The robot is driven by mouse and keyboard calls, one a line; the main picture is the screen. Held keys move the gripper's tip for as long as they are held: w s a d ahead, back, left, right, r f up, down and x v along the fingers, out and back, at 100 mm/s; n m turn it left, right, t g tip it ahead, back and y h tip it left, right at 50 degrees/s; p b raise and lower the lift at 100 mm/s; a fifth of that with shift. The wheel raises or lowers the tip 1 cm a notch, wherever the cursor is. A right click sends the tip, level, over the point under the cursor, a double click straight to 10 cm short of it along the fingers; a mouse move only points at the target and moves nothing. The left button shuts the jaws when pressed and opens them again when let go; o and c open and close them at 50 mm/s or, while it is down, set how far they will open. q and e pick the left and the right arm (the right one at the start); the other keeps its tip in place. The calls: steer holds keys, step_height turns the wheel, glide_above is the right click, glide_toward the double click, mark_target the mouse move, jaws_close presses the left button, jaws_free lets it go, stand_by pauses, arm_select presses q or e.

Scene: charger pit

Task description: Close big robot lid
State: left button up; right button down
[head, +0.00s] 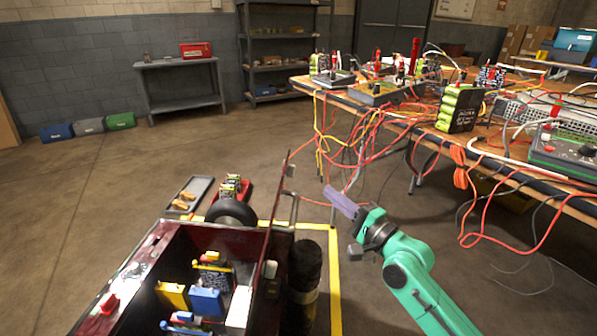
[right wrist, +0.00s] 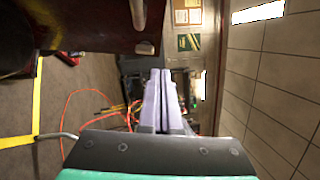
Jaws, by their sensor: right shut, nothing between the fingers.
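The big robot (head: 130,285) is a dark red box-shaped body at the bottom of the head view, with its top open. Its lid (head: 277,225) stands up along the box's right side, seen nearly edge-on. A dark red panel with light fittings, seemingly the lid, fills the upper left of the right wrist view (right wrist: 85,25). My right gripper (head: 333,193) is to the right of the lid, with a visible gap to it. Its purple fingers are together and empty, also in the right wrist view (right wrist: 157,75). My left gripper is out of view.
Inside the box are coloured modules (head: 205,300). A black wheel (head: 232,213) and a grey tray (head: 187,196) are beyond it. A table (head: 400,110) with tangled hanging cables stands at the right.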

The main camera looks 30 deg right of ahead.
steer(key=w+a+r, duration=0.1)
steer(key=w+a, duration=0.3)
steer(key=w, duration=0.5)
steer(key=shift+w+r, duration=0.3)
steer(key=shift+r, duration=0.1)
steer(key=shift+a+r, duration=0.1)
